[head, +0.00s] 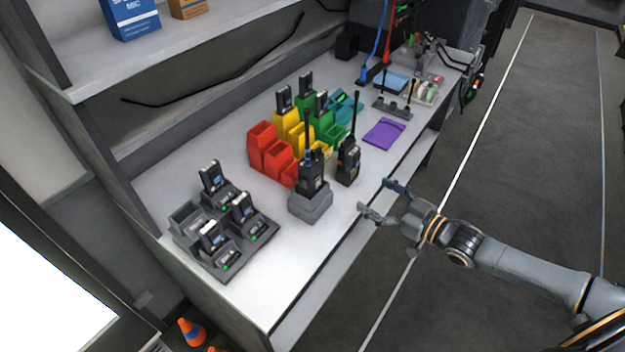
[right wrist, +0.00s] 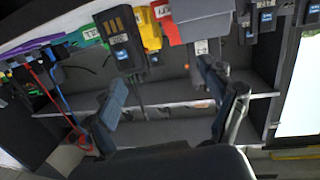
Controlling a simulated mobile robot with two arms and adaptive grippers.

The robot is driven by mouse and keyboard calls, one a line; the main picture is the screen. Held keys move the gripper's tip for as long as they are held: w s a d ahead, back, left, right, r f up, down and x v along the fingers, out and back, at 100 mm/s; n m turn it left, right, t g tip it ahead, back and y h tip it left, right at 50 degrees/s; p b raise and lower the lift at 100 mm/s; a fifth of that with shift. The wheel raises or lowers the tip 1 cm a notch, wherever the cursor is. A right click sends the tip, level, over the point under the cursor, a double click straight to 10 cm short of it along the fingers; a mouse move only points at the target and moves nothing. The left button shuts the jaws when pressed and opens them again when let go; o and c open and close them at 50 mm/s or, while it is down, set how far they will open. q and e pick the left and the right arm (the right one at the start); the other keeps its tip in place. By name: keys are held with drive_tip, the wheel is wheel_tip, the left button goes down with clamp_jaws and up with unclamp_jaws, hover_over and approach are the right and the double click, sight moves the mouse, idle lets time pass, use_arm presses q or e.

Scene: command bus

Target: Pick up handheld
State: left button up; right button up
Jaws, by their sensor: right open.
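A black handheld radio (head: 348,163) with a tall antenna stands on the white bench top near its front edge. A second black handheld (head: 311,175) sits upright in a grey charger (head: 311,207) just left of it. My right gripper (head: 376,198) is open and empty, at the bench's front edge, apart from the standing handheld and to its lower right. In the right wrist view the scene looks upside down; a black handheld (right wrist: 124,45) shows beyond the spread fingers (right wrist: 160,80), nearer the left one. My left gripper is not in view.
Red, yellow and green bins (head: 265,150) stand behind the handhelds. A grey multi-slot charger (head: 215,262) with several small black units is at the left. Clear dark floor (head: 500,200) lies right of the bench.

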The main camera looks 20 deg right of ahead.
sight(318, 162)
drive_tip(key=s+a+r+n+y, duration=0.1)
drive_tip(key=s+a+r+y, duration=0.25)
drive_tip(key=r, duration=0.45)
drive_tip(key=shift+h, duration=0.25)
drive_tip(key=x, duration=0.8)
drive_tip(key=shift+w+a+f+p, duration=0.1)
drive_tip(key=shift+w+a+p, duration=0.15)
drive_tip(key=shift+p, duration=0.1)
drive_tip(key=shift+w+a+f, duration=0.1)
drive_tip(key=shift+w+a, duration=0.25)
drive_tip(key=shift+w, duration=0.1)
drive_tip(key=x, duration=0.1)
drive_tip(key=p+x, duration=0.1)
drive_tip(key=x, duration=0.1)
drive_tip(key=p+x, duration=0.1)
drive_tip(key=x, duration=0.1)
drive_tip(key=shift+s+a, duration=0.3)
drive_tip(key=shift+a, duration=0.05)
drive_tip(key=shift+w+a, duration=0.1)
drive_tip(key=shift+w, duration=0.05)
drive_tip(key=shift+c, duration=1.1)
drive_tip(key=c, duration=1.5)
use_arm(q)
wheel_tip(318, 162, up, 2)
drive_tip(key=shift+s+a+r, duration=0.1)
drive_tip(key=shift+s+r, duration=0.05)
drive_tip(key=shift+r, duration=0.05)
use_arm(e)
clamp_jaws()
